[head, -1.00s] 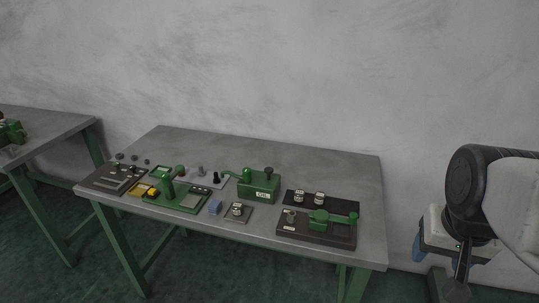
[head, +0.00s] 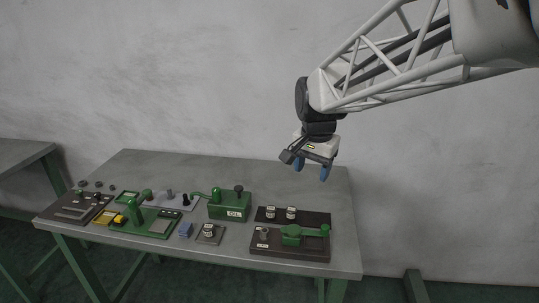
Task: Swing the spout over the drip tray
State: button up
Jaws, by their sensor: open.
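A green box (head: 230,205) with a small white label stands near the middle of the table, with a dark knob (head: 239,189) on its top. A thin green spout (head: 203,195) reaches out from its left side toward a grey plate (head: 165,200) with small knobs. I cannot tell for certain which flat piece is the drip tray; the small grey plate (head: 206,239) in front of the box is one candidate. My gripper (head: 311,170) is open and empty, with blue fingertips pointing down, in the air above the table's back right, to the right of the green box.
A dark board with a green lever (head: 293,234) lies at the right. A green fixture (head: 139,213), yellow pieces (head: 106,217), a blue block (head: 185,230) and a dark board (head: 72,206) lie to the left. The table's (head: 334,200) back right is clear.

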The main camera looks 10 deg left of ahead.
jog(key=w+a+f+m, duration=0.1)
jog(key=w+a+f, duration=0.1)
jog(key=w+a, duration=0.4)
jog(key=w+a+f+m, duration=0.1)
jog(key=w+a+f, duration=0.15)
jog(key=a, duration=0.55)
jog(key=m+g, duration=0.1)
jog(key=m, duration=0.1)
send_over(216, 189)
notch_tip(216, 189, down, 7)
jog(key=shift+f, duration=0.2)
jog(key=shift+f, duration=3.9)
jog(key=shift+c, duration=0.4)
grip_shut()
